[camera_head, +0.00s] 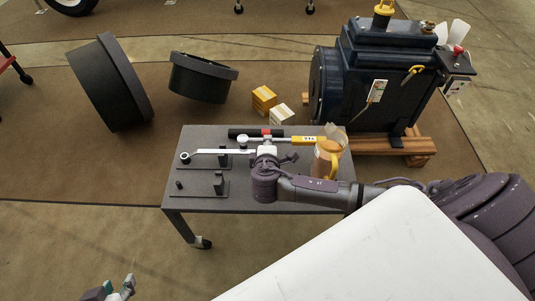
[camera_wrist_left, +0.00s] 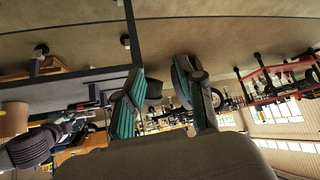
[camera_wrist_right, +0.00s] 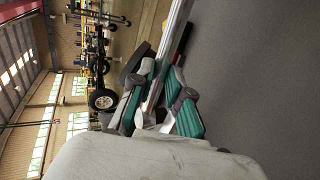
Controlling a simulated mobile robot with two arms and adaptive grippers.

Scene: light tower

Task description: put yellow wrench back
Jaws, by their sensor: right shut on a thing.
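A silver wrench with a ring end (camera_head: 185,157) extends left from my right gripper (camera_head: 266,158), over the rear stand. In the right wrist view my right gripper (camera_wrist_right: 158,100) is shut on a silver bar (camera_wrist_right: 176,35) between its teal fingers. The bar's far end and hidden handle leave its colour there unclear. My left gripper (camera_head: 122,289) is empty and open, low at the left; its spread fingers show in the left wrist view (camera_wrist_left: 165,92).
An empty front stand (camera_head: 219,182) has a fork and a peg. A black handle (camera_head: 243,133) with red lies at the back. A large dark engine (camera_head: 375,90) and small boxes (camera_head: 263,98) are behind.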

